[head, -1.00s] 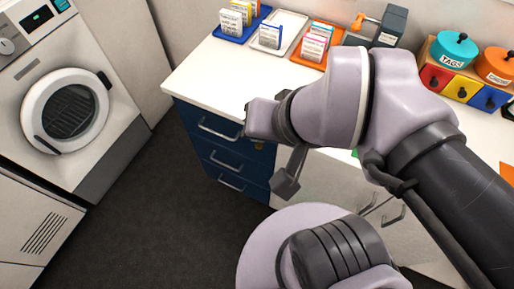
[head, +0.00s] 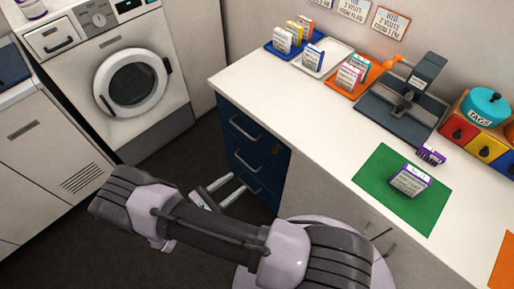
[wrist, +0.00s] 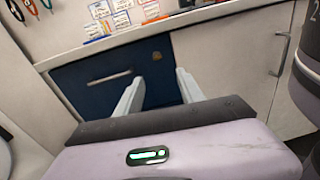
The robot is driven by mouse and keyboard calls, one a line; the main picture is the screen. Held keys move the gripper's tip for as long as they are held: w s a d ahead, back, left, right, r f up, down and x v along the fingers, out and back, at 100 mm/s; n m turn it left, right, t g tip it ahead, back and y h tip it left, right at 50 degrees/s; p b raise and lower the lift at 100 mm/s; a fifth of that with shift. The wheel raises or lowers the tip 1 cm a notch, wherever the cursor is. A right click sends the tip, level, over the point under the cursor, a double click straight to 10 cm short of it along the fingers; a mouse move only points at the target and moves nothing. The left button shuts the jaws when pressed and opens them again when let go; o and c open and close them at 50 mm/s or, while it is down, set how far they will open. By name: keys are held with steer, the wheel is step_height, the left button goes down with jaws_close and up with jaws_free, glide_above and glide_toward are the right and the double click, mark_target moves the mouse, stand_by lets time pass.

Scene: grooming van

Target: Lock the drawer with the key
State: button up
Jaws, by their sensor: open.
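The dark blue drawer unit (head: 250,155) stands under the left end of the white counter. Its drawers have bar handles and look shut. My gripper (head: 238,181) is open and empty in front of the drawers. In the wrist view its two pale fingers (wrist: 149,76) point towards the unit, with the lock between them.
The counter (head: 330,130) holds trays of small boxes, a dark grey device (head: 410,90), a green mat (head: 375,175) with a purple-and-white box, and coloured drawers (head: 470,135). A washing machine (head: 130,85) stands at left. The floor before the drawers is free apart from my arm.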

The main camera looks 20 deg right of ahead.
mark_target(276, 150)
steer(key=w+d+f+n+t+b, duration=0.1)
steer(key=w+d, duration=0.5)
steer(key=d, duration=1)
steer(key=shift+f+b, duration=0.15)
steer(key=shift+b, duration=0.6)
steer(key=shift+d, duration=0.1)
steer(key=shift+c, duration=0.3)
jaws_close()
